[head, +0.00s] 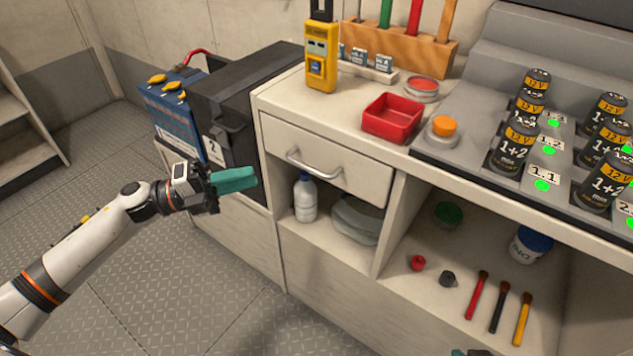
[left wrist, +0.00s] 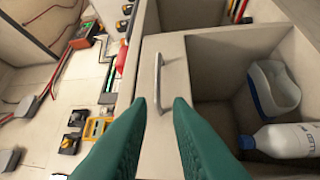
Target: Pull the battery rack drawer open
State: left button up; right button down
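The drawer (head: 330,170) is a pale front under the left part of the counter and looks shut. Its silver bar handle (head: 312,166) runs across the front. My left gripper (head: 250,176) has teal fingers and is left of the handle, apart from it. In the left wrist view the drawer front (left wrist: 172,48) fills the middle. There the handle (left wrist: 158,82) shows between and beyond the fingertips of my left gripper (left wrist: 159,101). The fingers are spread and empty. Only a teal bit of my right gripper (head: 468,352) shows at the bottom edge of the head view.
A dark box (head: 240,100) and a blue battery (head: 172,115) stand left of the drawer. Below it, an open shelf holds a white bottle (head: 306,198). A red tray (head: 392,118) and a yellow meter (head: 321,58) stand on the counter above. The floor (head: 200,290) in front is clear.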

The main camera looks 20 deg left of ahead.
aim_at(307, 167)
pick_arm(q)
jog(key=shift+m+g, duration=0.4)
jog(key=shift+g, duration=0.1)
jog(key=x, duration=1.2)
jog(key=shift+s+d+r, duration=0.2)
jog(key=shift+d+r, duration=0.15)
jog(key=shift+r, duration=0.05)
jog(key=shift+c, duration=0.6)
grip_shut()
